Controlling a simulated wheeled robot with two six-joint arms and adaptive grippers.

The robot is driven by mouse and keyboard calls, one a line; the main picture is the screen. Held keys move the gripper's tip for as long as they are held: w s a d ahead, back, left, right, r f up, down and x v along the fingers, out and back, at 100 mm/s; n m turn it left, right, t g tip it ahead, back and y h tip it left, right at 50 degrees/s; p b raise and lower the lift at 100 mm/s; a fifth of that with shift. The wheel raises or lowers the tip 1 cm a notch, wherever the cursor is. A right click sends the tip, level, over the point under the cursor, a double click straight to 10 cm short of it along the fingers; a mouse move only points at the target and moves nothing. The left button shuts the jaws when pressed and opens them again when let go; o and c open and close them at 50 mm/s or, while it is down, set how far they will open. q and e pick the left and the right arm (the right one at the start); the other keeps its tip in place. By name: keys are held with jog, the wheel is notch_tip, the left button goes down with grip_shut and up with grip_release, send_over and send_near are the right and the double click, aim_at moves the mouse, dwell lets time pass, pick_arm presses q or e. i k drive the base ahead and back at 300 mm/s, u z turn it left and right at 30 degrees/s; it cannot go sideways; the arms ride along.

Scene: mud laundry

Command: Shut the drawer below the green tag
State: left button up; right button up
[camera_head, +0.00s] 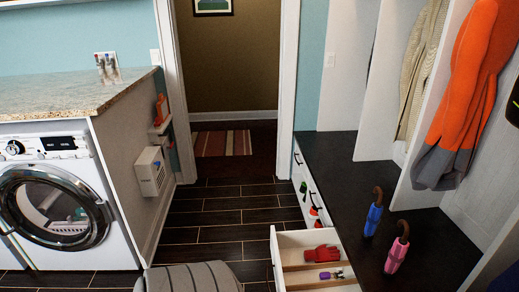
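A white drawer (279,262) stands open at the lower right, pulled out from under the dark bench top (340,178). A red glove (321,253) and a small purple item (331,275) lie inside, with wooden dividers between them. Its near end is cut off by the picture's bottom edge. A small green item (303,187) is on the bench front farther back; I cannot tell whether it is a tag. Red items (316,215) show nearer, just behind the open drawer. Neither of my grippers is in view.
An orange and grey coat (466,90) hangs above. A washer (60,200) stands left under a counter. A grey ribbed rounded object (190,277) is at bottom centre. The dark tiled floor between is clear.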

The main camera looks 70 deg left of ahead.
aim_at(293, 274)
jog(key=k, duration=0.2)
jog(key=u, duration=3.05)
jog(key=i, duration=1.9)
jog(key=z, duration=2.95)
